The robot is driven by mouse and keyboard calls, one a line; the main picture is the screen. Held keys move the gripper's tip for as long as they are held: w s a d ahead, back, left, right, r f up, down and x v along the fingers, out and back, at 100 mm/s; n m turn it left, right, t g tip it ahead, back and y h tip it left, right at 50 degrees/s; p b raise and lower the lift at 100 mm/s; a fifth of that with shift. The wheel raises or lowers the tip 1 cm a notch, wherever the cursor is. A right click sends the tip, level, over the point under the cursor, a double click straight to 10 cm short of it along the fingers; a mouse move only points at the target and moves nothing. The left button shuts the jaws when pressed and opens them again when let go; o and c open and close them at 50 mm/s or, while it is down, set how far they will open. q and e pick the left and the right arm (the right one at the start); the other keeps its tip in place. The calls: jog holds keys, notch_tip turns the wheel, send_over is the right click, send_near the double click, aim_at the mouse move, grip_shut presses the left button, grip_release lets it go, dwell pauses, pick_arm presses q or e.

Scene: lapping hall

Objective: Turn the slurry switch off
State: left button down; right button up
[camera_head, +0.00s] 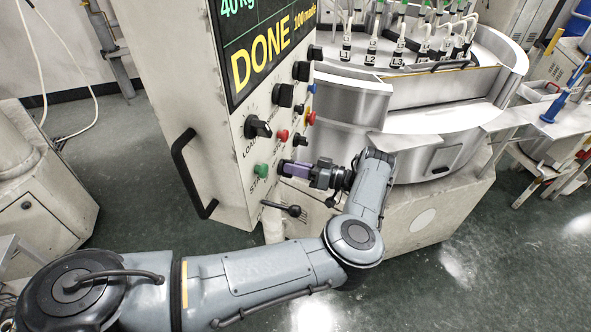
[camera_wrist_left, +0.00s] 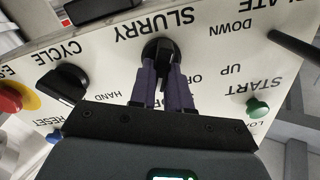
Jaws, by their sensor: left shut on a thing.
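The slurry switch (camera_wrist_left: 161,50) is a black rotary knob under the upside-down label SLURRY in the left wrist view. My left gripper (camera_wrist_left: 160,72) has its two purple fingers shut on either side of the knob's bar. The bar runs roughly upright in that view. Lettering around the knob is partly covered by the fingers, so I cannot read its setting. In the head view my left gripper (camera_head: 284,167) reaches the panel's lower right part, and its fingers hide the switch. My right gripper is not in view.
The control panel (camera_head: 228,160) carries a cycle knob (camera_wrist_left: 63,83), a green start button (camera_wrist_left: 257,107), a red emergency button (camera_head: 310,118) and a black-tipped lever (camera_head: 292,210) just below my gripper. A black handle (camera_head: 185,175) sticks out at left. The round lapping machine (camera_head: 430,110) stands close behind.

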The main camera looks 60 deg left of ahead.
pick_arm(q)
jog(key=shift+s+d+f+n+b, duration=0.1)
jog(key=shift+s+n+b, duration=0.05)
jog(key=shift+n+b, duration=3.15)
jog(key=shift+s+d+n+b, duration=0.15)
jog(key=shift+n+b, duration=2.05)
jog(key=shift+b, duration=2.1)
jog(key=c, duration=1.1)
grip_release()
